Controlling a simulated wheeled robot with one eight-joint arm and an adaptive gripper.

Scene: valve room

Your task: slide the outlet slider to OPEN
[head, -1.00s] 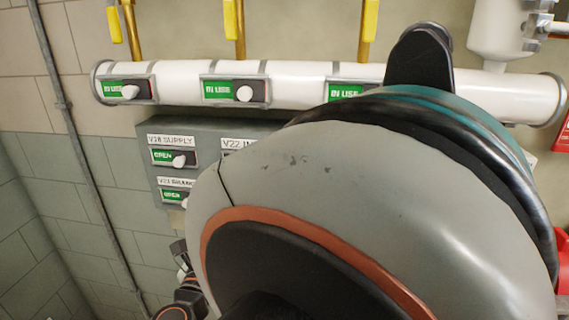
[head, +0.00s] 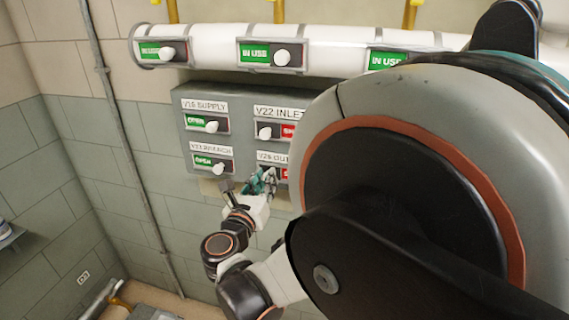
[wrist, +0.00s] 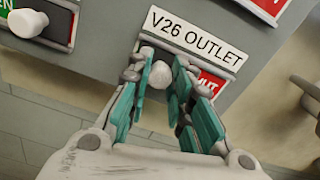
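The outlet slider is a white round knob (wrist: 160,74) under the label V26 OUTLET (wrist: 196,38) in the wrist view. The knob sits at the left end of its slot, with a red SHUT field (wrist: 212,84) showing to its right. My gripper (wrist: 165,62) has its teal-padded fingers apart, one on each side of the knob; whether either pad touches it I cannot tell. In the head view my gripper (head: 262,182) is at the lower edge of the grey panel (head: 240,98), covering part of the outlet slider.
The panel also carries the V18 supply slider (head: 212,126) and another below it (head: 218,168), both showing green, and the V22 inlet slider (head: 265,132), showing red. A white pipe (head: 215,48) with IN USE sliders runs above. My arm hides the panel's right side.

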